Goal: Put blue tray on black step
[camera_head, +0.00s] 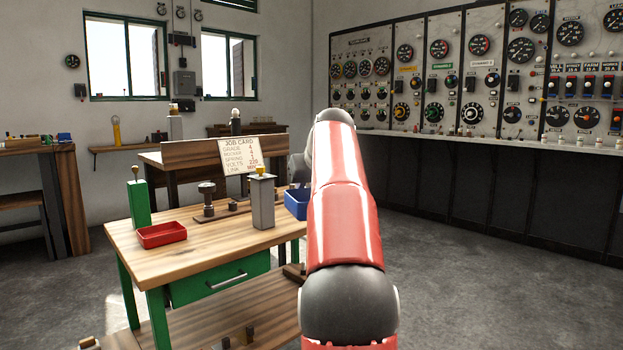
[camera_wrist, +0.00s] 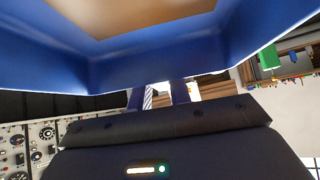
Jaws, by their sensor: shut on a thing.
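The blue tray (camera_head: 297,204) shows at the right end of the wooden workbench, partly hidden behind my red arm. In the wrist view the blue tray (camera_wrist: 115,72) fills the top, with its walls around a brown patch. My gripper (camera_wrist: 163,95) is shut on the near wall of the tray. In the head view my gripper is hidden behind my arm. Whether the tray touches the bench or is held clear of it I cannot tell. I cannot make out a black step for certain in either view.
A panel wall (camera_head: 462,75) stands behind a long dark counter (camera_head: 480,180). Floor at right is clear.

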